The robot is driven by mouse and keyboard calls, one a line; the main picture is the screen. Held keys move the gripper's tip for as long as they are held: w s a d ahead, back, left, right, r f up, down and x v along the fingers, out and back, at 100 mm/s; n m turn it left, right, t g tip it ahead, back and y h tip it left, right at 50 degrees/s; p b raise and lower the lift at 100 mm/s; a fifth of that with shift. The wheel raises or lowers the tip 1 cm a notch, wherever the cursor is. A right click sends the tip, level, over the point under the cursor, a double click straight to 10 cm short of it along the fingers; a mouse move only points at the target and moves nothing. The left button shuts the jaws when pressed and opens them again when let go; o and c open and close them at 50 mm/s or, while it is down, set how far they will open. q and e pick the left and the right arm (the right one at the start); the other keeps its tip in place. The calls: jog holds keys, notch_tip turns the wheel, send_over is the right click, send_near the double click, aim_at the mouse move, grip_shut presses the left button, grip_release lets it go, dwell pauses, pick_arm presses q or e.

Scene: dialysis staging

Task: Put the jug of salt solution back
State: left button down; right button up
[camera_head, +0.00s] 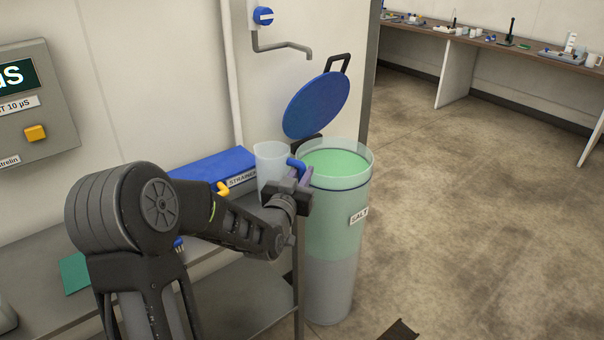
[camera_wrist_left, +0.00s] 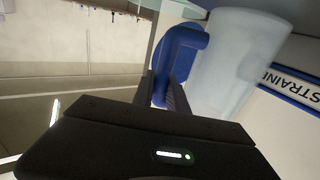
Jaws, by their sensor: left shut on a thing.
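The jug (camera_head: 270,164) is translucent, pale and has a blue handle. My left gripper (camera_head: 298,176) is shut on that handle, at the left rim of the salt container. In the left wrist view the two fingers (camera_wrist_left: 163,92) close on the blue handle (camera_wrist_left: 183,48), and the cloudy jug body (camera_wrist_left: 228,65) is beside it. The jug looks upright and I see no liquid in it. The tall clear container marked SALT (camera_head: 340,235) holds green liquid. Its round blue lid (camera_head: 316,105) stands open behind it. My right gripper is out of view.
A blue box marked STRAINER (camera_head: 212,164) lies on the grey bench (camera_head: 40,240) left of the jug. A tap with a bent spout (camera_head: 283,46) is on the wall above. A long table (camera_head: 490,43) stands at the back right. The floor to the right is clear.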

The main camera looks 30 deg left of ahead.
pick_arm(q)
jog(key=shift+f+b, duration=0.2)
jog(key=shift+b, duration=0.1)
jog(key=c, duration=1.3)
grip_release()
jog(key=shift+r, duration=0.1)
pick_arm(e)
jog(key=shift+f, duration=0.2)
pick_arm(q)
jog(key=shift+r, duration=0.1)
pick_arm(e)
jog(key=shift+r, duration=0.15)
